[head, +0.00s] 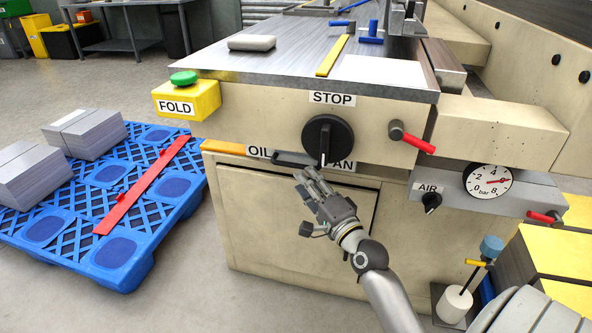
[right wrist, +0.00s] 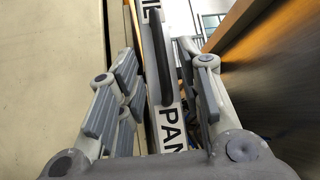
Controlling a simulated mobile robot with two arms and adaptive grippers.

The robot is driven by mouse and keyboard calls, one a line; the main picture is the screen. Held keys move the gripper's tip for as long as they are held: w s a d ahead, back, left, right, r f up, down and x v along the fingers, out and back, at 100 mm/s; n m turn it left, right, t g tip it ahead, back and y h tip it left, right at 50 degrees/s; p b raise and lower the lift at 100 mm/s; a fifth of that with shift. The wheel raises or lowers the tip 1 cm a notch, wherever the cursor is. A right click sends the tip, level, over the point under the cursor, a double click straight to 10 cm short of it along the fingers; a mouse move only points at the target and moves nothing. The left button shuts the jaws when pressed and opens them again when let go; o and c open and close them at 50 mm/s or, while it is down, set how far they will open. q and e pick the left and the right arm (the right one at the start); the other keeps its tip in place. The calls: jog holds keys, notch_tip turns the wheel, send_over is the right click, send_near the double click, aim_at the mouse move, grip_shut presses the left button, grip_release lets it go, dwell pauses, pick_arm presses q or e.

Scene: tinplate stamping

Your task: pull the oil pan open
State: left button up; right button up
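The oil pan (head: 342,165) is a shallow front under the machine's top, with a white label reading OIL PAN. Its dark bar handle (head: 290,159) lies across the label, and the pan front looks flush with the machine. My right gripper (head: 309,180) is just in front of and below the handle in the head view. In the right wrist view the handle (right wrist: 161,55) and label (right wrist: 169,125) show between the spread fingers (right wrist: 166,88). The right gripper is open and empty; no finger clearly touches the handle. My left gripper is not in view.
Above the pan are a black STOP knob (head: 327,140) and a red-handled lever (head: 410,138). A yellow FOLD box (head: 188,101) with a green button sticks out at the left. A closed cabinet door (head: 290,215) is below. A blue pallet (head: 75,255) lies on the floor at left.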

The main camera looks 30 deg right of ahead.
jog(key=w+b, duration=0.1)
jog(key=w, duration=0.5)
jog(key=shift+d+r, duration=0.2)
jog(key=shift+r, duration=0.2)
jog(key=shift+c, duration=0.4)
grip_shut()
